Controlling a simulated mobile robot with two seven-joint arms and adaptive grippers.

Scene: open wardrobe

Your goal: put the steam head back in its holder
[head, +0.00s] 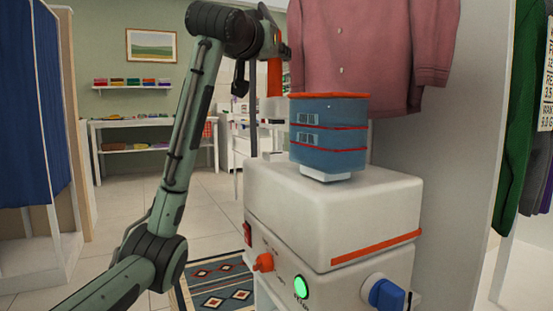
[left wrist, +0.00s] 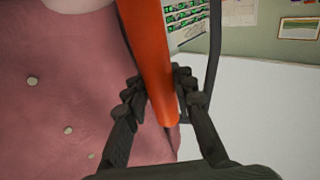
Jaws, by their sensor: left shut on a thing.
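The steam head's orange handle (head: 275,78) hangs roughly upright below my left gripper (head: 270,48), just left of the pink garment. In the left wrist view the orange handle (left wrist: 152,55) runs between the two dark fingers of my left gripper (left wrist: 160,98), which is shut on it. A pale rounded part (left wrist: 75,4) shows at the top left edge there. In the head view, pale and orange parts sit at the handle's lower end, beside the blue tank. I cannot make out the holder clearly or tell whether the steam head touches it. My right gripper is not in view.
The white steamer base (head: 330,205) carries a blue water tank (head: 329,140). A thin dark pole (head: 253,105) stands left of the tank. A pink shirt (head: 365,50) hangs close behind. A blue curtain (head: 45,110) is at the left, with open tiled floor beyond.

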